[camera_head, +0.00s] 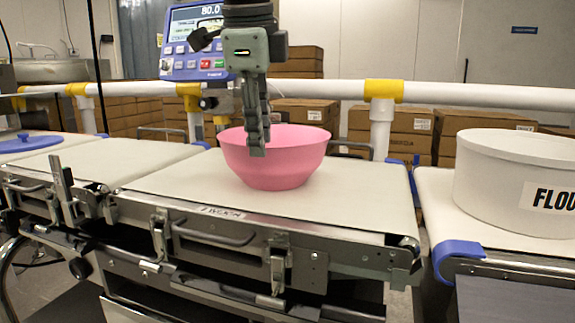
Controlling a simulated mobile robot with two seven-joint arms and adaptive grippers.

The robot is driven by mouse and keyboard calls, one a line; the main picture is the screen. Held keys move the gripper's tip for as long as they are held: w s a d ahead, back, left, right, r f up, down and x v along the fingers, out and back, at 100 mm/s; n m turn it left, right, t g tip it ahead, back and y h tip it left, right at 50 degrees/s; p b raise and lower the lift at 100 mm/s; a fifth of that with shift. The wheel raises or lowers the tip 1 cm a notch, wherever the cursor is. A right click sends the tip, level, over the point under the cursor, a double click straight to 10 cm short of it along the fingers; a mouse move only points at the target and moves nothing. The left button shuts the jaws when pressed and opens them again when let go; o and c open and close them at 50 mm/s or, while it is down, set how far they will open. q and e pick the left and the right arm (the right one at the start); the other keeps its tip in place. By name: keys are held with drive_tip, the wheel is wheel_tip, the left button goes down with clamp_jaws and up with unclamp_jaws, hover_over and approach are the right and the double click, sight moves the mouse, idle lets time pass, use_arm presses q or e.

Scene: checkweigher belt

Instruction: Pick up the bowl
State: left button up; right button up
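A pink bowl (305,160) stands upright on the pale belt (365,205) of the middle conveyor section. My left gripper (257,150) comes down from above, its fingers pointing down at the bowl. The fingertips overlap the bowl's near wall, a little left of its middle. I see the fingers nearly edge-on, one behind the other, so the gap between them is hidden. I cannot tell whether they touch the rim or straddle it. My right gripper is not in view.
A large white round FLOUR container (515,180) stands on the right belt. A blue lid-like disc (25,142) lies on the left belt. Behind are a white rail (330,90) with yellow joints, a blue display panel (195,45) and stacked cardboard boxes (395,125). The middle belt around the bowl is clear.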

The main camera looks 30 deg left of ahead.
sight(274, 157)
use_arm(q)
drive_tip(key=x, duration=0.5)
drive_tip(key=shift+w+a, duration=0.2)
drive_tip(key=shift+w, duration=0.1)
drive_tip(key=shift+r, duration=0.1)
drive_tip(key=shift+c, duration=0.5)
clamp_jaws()
